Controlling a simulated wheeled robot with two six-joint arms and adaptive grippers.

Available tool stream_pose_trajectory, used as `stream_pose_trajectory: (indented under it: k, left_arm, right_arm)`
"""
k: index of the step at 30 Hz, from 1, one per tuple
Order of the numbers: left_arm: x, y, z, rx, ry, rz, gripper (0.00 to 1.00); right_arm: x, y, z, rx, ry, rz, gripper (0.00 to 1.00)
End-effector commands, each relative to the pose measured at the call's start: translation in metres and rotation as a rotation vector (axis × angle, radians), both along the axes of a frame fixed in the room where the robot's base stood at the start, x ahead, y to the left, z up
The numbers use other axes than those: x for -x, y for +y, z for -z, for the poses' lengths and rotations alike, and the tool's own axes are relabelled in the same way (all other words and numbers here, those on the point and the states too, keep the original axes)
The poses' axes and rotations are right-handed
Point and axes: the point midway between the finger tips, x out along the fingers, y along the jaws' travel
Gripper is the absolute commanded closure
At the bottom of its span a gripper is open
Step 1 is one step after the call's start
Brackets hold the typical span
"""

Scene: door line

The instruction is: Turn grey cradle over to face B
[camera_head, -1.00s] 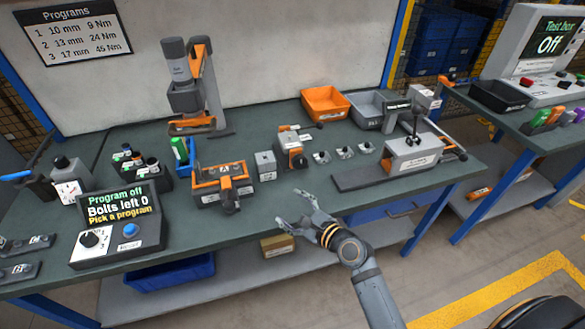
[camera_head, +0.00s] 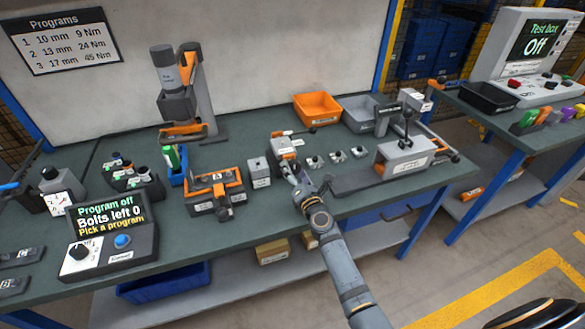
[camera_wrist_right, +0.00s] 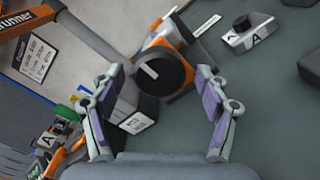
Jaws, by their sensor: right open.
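A grey-and-orange fixture (camera_head: 284,147), which appears to be the grey cradle, stands mid-bench. In the right wrist view its round dark knob (camera_wrist_right: 162,72) with a pale stripe faces me, with orange housing (camera_wrist_right: 187,62) behind. I cannot read which face letter it shows. My right gripper (camera_head: 291,173) is in front of the fixture. In the right wrist view its open fingers lie either side of the knob, apparently without gripping it. In the head view the gripper and wrist hide the knob. My left gripper is not in view.
A small grey labelled block (camera_head: 260,171) stands close left of the fixture. An orange-framed fixture (camera_head: 214,189) is further left. Several small grey parts (camera_head: 336,157) lie to the right, before a grey press-like station (camera_head: 405,157). An orange bin (camera_head: 317,107) stands behind.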

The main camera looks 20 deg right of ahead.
Motion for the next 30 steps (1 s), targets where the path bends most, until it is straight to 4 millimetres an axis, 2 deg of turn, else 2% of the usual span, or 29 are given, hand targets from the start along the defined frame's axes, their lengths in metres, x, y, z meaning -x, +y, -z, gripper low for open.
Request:
stream_pose_trajectory:
  k: [1, 5, 14, 26, 30]
  left_arm:
    - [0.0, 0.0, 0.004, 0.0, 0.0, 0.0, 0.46]
    - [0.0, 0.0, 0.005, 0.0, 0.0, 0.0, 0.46]
    - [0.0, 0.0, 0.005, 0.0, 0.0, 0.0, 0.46]
    - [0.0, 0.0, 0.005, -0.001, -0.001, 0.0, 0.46]
    - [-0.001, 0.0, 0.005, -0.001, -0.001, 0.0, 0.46]
  right_arm:
    - [-0.008, 0.0, 0.001, 0.002, -0.001, 0.0, 0.25]
    - [-0.02, 0.001, 0.001, 0.001, 0.0, 0.0, 0.25]
    - [-0.023, 0.001, 0.0, 0.001, 0.001, -0.001, 0.25]
    - [-0.023, 0.001, 0.0, 0.002, 0.001, -0.001, 0.78]
    - [-0.023, 0.001, 0.0, 0.006, 0.001, -0.001, 0.81]
